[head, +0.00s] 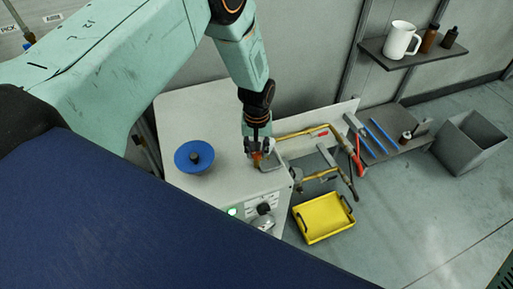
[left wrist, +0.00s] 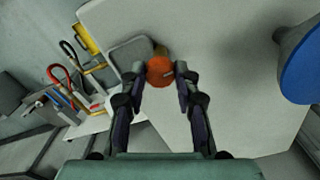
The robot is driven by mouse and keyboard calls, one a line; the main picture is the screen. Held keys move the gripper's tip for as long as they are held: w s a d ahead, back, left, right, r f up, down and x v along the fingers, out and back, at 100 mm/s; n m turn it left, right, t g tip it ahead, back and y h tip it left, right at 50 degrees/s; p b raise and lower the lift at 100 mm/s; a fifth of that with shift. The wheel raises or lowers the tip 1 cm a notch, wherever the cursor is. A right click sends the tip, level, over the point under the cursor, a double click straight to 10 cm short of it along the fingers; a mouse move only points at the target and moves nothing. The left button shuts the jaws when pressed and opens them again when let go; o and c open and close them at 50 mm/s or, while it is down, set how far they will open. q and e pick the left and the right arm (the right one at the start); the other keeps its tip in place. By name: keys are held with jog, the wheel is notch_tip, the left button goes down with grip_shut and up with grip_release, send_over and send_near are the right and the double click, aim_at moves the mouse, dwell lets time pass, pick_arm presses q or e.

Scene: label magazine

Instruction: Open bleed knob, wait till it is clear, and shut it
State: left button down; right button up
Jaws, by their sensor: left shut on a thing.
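The orange round knob (head: 257,161) sits at the right edge of the pale machine top (head: 200,108). I take it to be the bleed knob. In the left wrist view the knob (left wrist: 160,71) shows between the two fingertips, with a small mark on its face. My left gripper (head: 258,153) comes down from above and is shut on the knob. A grey block-like part beside the knob shows in the left wrist view (left wrist: 131,53). Whether any liquid or bubbles flow cannot be seen. My right gripper is not in view.
A blue disc with a dark hub (head: 195,157) stands left of the knob. A yellow tray (head: 323,196) lies below right, near brass pipes (head: 300,131) and red-handled tools. A green light (head: 232,211) glows on the machine front. A grey bin (head: 470,142) and mug shelf stand right.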

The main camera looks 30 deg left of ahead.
pick_arm(q)
jog(key=n, duration=0.5)
jog(key=shift+w+r+n+p, duration=0.2)
jog(key=shift+w+n+p, duration=0.1)
jog(key=n, duration=0.5)
jog(key=shift+n, duration=0.3)
jog(key=c, duration=1.3)
grip_release()
jog(key=o, duration=0.3)
jog(key=shift+s+a+f, duration=0.1)
